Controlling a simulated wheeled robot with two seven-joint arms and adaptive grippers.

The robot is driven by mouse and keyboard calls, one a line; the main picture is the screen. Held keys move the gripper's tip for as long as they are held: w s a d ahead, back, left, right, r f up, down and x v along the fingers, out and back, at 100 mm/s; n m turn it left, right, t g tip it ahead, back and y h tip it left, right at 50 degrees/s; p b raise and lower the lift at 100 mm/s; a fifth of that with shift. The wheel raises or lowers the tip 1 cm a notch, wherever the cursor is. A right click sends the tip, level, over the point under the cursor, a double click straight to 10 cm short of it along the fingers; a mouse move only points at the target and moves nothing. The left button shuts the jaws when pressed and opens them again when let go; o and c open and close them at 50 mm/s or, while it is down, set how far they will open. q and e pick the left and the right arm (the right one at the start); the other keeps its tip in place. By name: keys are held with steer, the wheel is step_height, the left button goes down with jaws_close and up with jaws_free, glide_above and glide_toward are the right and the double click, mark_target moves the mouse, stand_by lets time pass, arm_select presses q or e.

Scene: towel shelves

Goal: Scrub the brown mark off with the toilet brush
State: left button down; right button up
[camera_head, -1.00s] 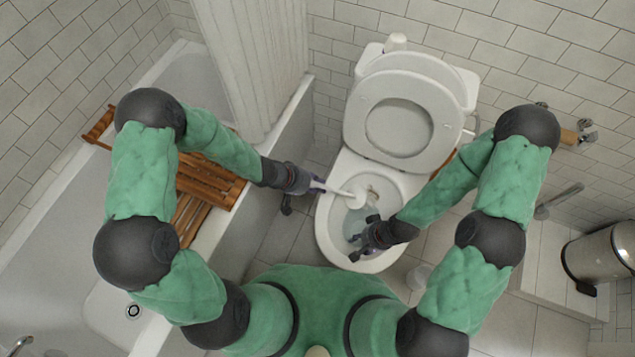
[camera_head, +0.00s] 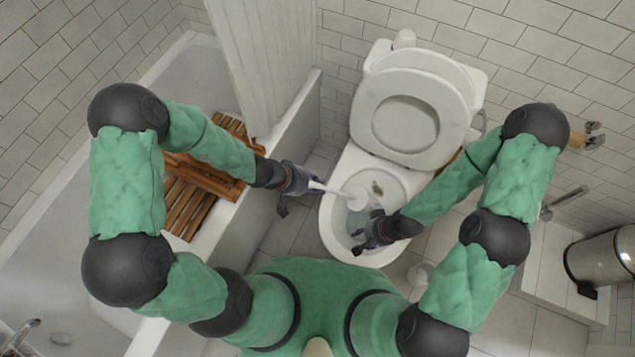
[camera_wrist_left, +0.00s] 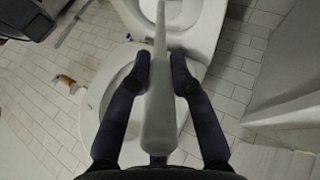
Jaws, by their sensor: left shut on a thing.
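The brown mark (camera_head: 377,187) is a small patch inside the toilet bowl (camera_head: 328,238), on its back wall. My left gripper (camera_head: 312,185) is shut on the handle of the white toilet brush (camera_head: 357,199), left of the bowl. The brush head is inside the bowl, just left of and below the mark, with a small gap in the picture. In the left wrist view, the pale handle (camera_wrist_left: 160,110) lies between the two fingers and hides the brush head. My right gripper (camera_head: 362,243) is empty over the front of the bowl, its fingers apart.
The toilet seat and lid (camera_head: 395,150) are raised behind the bowl. A bathtub (camera_head: 215,235) with a wooden rack (camera_head: 195,205) and a curtain (camera_head: 262,70) is on the left. A metal bin (camera_head: 600,258) stands at the far right.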

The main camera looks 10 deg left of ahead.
arm_select(q)
steer(key=shift+r, duration=0.1)
steer(key=shift+s+a+r, duration=0.15)
steer(key=shift+s+r, duration=0.3)
steer(key=shift+s, duration=0.1)
steer(key=shift+s+a+r, duration=0.15)
steer(key=shift+s+r, duration=0.3)
steer(key=shift+s, duration=0.05)
stand_by(0.8)
